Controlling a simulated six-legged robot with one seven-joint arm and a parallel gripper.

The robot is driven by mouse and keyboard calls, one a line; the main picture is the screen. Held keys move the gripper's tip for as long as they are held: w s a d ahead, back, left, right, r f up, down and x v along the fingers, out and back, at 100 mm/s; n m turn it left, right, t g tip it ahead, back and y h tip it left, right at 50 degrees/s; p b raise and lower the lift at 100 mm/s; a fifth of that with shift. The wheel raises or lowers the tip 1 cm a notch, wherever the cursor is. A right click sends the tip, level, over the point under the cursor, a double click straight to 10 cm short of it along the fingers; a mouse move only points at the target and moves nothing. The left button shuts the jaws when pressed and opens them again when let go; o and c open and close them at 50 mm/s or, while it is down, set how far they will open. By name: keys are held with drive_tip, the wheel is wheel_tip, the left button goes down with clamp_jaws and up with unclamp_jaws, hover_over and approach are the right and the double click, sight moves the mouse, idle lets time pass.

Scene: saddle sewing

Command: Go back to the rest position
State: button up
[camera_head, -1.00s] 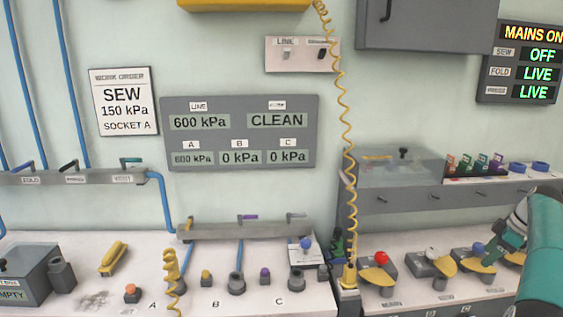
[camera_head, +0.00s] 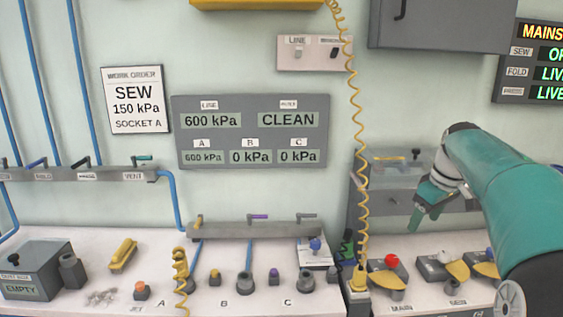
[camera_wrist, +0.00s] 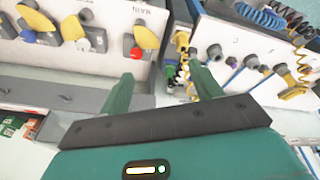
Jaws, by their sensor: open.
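My gripper (camera_head: 428,200) is at the end of my teal arm, on the right side of the head view. It is raised in front of the grey cabinet with the clear top, above the right bench. In the wrist view my gripper (camera_wrist: 158,90) shows two teal fingers held wide apart with nothing between them. The bench with the red-knobbed switch (camera_wrist: 136,53) and the gap between the benches lie beyond the fingers. No object is held.
A coiled yellow hose (camera_head: 358,130) hangs just left of my gripper. The left bench (camera_head: 205,300) carries sockets, buttons, a yellow handset (camera_head: 122,254) and a grey box (camera_head: 35,270). The right bench has yellow-lever switches (camera_head: 442,268). A wall cabinet (camera_head: 440,25) hangs above.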

drive_tip(key=s+a+r+m, duration=0.1)
drive_tip(key=s+a+m, duration=0.1)
drive_tip(key=s+a, duration=0.55)
drive_tip(key=s+a+f+m+t, duration=0.1)
drive_tip(key=s+a+f, duration=0.2)
drive_tip(key=s, duration=0.4)
drive_tip(key=s+a+f+m, duration=0.1)
drive_tip(key=s+a+f, duration=0.2)
drive_tip(key=s, duration=0.4)
drive_tip(key=s+a+f+m+t, duration=0.1)
drive_tip(key=s+a+f, duration=0.3)
drive_tip(key=s, duration=0.3)
drive_tip(key=shift+a+m+t+h, duration=0.3)
drive_tip(key=shift+a+h, duration=0.1)
drive_tip(key=shift+a, duration=0.35)
drive_tip(key=shift+s, duration=0.1)
drive_tip(key=shift+c, duration=0.2)
drive_tip(key=c, duration=0.6)
drive_tip(key=shift+o, duration=0.2)
drive_tip(key=shift+d, duration=0.1)
